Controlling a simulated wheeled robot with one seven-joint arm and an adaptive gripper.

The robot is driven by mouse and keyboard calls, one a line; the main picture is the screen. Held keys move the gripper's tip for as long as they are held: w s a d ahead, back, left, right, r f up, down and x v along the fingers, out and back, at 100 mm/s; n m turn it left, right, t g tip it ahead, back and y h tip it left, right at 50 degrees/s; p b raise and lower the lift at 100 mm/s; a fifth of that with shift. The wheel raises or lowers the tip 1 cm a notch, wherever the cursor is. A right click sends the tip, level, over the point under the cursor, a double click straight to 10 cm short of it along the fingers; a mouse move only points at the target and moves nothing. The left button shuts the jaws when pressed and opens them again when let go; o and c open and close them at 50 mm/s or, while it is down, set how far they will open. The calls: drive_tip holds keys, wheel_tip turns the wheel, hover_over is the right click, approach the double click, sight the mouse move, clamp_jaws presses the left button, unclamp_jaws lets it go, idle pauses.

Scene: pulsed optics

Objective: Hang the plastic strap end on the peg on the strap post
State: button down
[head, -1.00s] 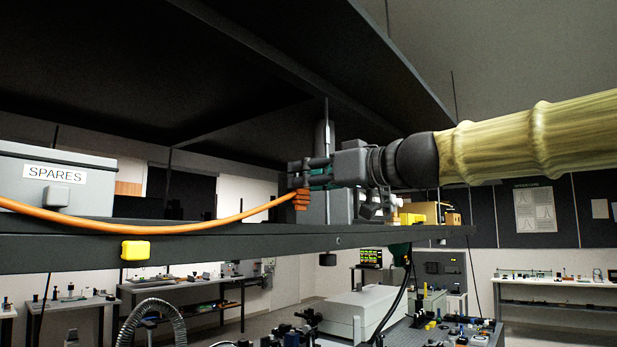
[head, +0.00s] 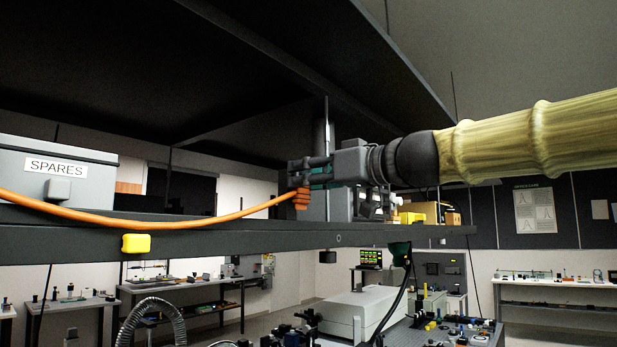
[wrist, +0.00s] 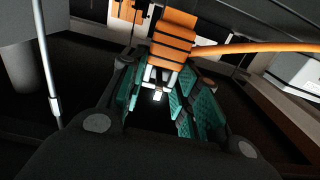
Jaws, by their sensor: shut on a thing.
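An orange strap (head: 150,222) runs in a sagging curve along the shelf, from the left edge of the head view to my gripper. Its ribbed orange end (head: 301,198) hangs at my fingertips; it also shows large at the top of the wrist view (wrist: 172,40). My gripper (head: 300,174) is shut on this end, above the shelf edge. A grey upright (head: 326,128) stands behind my gripper in the head view. A thin silver rod (wrist: 47,70) stands left of my fingers in the wrist view. I cannot tell which is the strap post, and no peg is clearly visible.
A grey box labelled SPARES (head: 55,190) stands on the dark shelf (head: 220,240) at left. A yellow block (head: 136,243) is on the shelf's front edge. Yellow boxes (head: 430,212) stand at right. A dark overhead panel (head: 120,75) covers the area above.

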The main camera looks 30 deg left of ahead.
drive_tip(key=c, duration=1)
unclamp_jaws()
drive_tip(key=d, duration=0.8)
drive_tip(key=s+d, duration=0.1)
drive_tip(key=d, duration=0.3)
drive_tip(key=shift+w+f, duration=0.1)
